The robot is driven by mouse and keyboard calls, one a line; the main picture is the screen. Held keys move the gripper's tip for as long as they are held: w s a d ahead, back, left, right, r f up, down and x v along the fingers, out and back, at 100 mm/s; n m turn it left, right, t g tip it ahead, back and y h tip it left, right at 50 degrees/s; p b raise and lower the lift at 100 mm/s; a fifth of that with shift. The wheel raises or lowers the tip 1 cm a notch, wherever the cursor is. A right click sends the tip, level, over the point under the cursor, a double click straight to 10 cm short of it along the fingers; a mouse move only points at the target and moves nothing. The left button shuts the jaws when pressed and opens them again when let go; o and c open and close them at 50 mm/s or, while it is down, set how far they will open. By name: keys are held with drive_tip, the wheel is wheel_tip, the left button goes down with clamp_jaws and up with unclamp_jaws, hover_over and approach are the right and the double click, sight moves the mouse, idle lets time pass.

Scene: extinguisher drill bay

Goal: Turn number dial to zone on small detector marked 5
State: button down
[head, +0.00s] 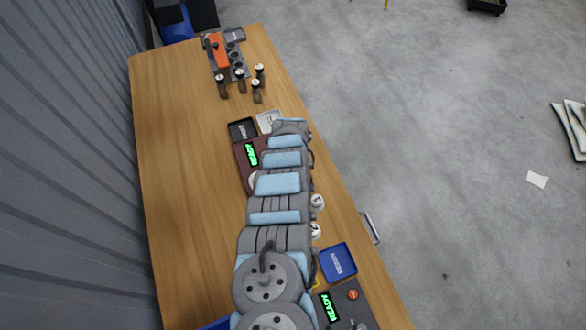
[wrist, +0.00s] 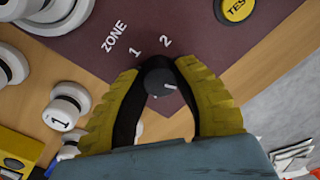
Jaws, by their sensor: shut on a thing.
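The number dial (wrist: 157,80) is a dark round knob on a maroon panel (wrist: 190,22), seen in the wrist view. Its white mark points right and slightly down, away from the printed 1 and 2 beside the word ZONE. My gripper (wrist: 158,71) is shut on the knob, one yellow finger on each side. Any further zone numbers are hidden by the fingers. White detectors stand at left in the wrist view; a small one (wrist: 64,108) is marked 1. I cannot make out a 5. In the head view, my arm hides the dial and gripper.
A yellow TEST button (wrist: 236,9) sits on the panel. The panel's green READY display (head: 251,154) shows in the head view. A blue tray (head: 338,261) and a second READY box (head: 352,312) lie nearer. The table's left side (head: 190,200) is bare.

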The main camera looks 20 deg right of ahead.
drive_tip(key=shift+a+f+m+b, duration=0.1)
drive_tip(key=shift+f+m+b, duration=0.05)
drive_tip(key=shift+m+b, duration=0.7)
drive_tip(key=m+b, duration=0.3)
drive_tip(key=shift+w+f, duration=0.1)
drive_tip(key=shift+f, duration=0.1)
drive_tip(key=m+b, duration=0.5)
drive_tip(key=m, duration=0.1)
drive_tip(key=shift+r, duration=0.2)
drive_tip(key=shift+m+b, duration=0.75)
drive_tip(key=shift+b, duration=0.3)
drive_tip(key=m+b, duration=0.1)
drive_tip(key=b, duration=0.3)
drive_tip(key=shift+f, duration=0.15)
drive_tip(key=m+b, duration=0.1)
drive_tip(key=b, duration=0.5)
drive_tip(key=shift+f+g, duration=0.1)
drive_tip(key=shift+g, duration=0.2)
drive_tip(key=m+b, duration=0.1)
drive_tip(key=b, duration=0.9)
drive_tip(key=shift+f+m, duration=0.1)
drive_tip(key=shift+m, duration=0.2)
drive_tip(key=b, duration=0.6)
drive_tip(key=shift+r+m, duration=0.25)
drive_tip(key=shift+m, duration=0.05)
